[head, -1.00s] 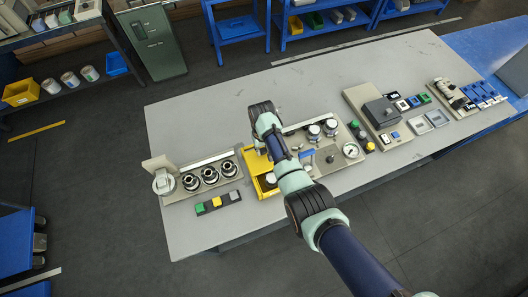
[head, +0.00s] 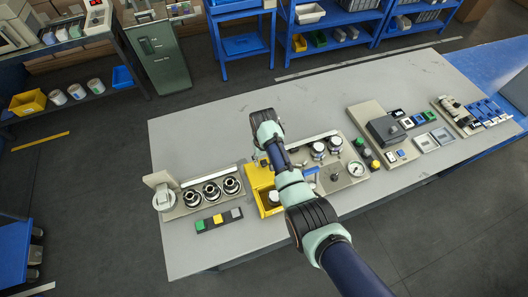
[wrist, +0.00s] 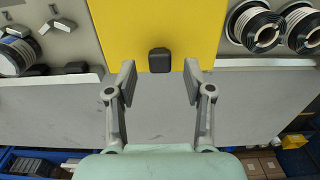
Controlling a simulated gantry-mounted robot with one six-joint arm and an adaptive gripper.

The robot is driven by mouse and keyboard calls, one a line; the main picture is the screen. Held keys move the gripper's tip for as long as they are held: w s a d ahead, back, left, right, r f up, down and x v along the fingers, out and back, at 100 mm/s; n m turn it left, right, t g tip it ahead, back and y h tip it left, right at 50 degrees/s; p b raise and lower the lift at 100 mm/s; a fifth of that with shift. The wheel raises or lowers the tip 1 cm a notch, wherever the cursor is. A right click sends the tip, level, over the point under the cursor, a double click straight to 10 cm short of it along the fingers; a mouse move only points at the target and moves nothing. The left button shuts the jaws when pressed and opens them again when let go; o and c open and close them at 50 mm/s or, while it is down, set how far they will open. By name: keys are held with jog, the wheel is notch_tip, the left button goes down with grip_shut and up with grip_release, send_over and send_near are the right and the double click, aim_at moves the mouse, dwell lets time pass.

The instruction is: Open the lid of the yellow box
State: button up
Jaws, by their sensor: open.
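The yellow box (head: 254,177) stands on the grey table, partly hidden behind my arm in the head view. In the wrist view its flat yellow lid (wrist: 157,22) fills the top middle, with a small black knob (wrist: 159,60) near its lower edge. My gripper (wrist: 159,80) is open and empty. Its two fingers are spread to the left and right of the knob, with the knob between the tips and a clear gap on each side. I cannot tell how high the fingertips are above the lid. In the head view the fingers are mostly hidden by my wrist.
A panel with black-and-silver round parts (head: 212,190) stands left of the box. A panel with knobs and a gauge (head: 355,168) stands right of it. A strip of coloured buttons (head: 218,219) lies in front. The table (head: 200,133) is clear behind.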

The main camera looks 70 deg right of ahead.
aim_at(264, 162)
notch_tip(264, 162, up, 10)
jog(key=shift+r, duration=0.1)
dwell(0.6)
